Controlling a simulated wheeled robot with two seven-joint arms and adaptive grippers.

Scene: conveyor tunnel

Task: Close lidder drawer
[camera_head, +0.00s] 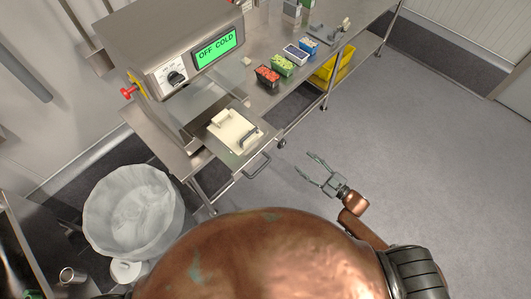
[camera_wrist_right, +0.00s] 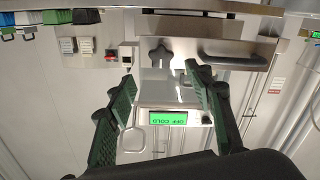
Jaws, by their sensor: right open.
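The lidder (camera_head: 200,55) is a steel machine with a lit green display reading OFF COLD. Its drawer (camera_head: 240,155) is pulled out at the front, with a cream plate (camera_head: 235,131) on it and a looped metal handle (camera_head: 257,168) on its front edge. My right gripper (camera_head: 304,162) is open and empty, to the right of the handle and apart from it, with its fingers pointing up-left. In the right wrist view the open fingers (camera_wrist_right: 159,72) frame the machine, and the green display (camera_wrist_right: 161,118) appears upside down. My left gripper is out of view.
A bin with a clear liner (camera_head: 135,210) stands left of the drawer. Red, green and blue containers (camera_head: 282,66) stand on the steel table, with a yellow crate (camera_head: 330,68) below. Table legs stand near the drawer. The floor (camera_head: 430,160) to the right is clear.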

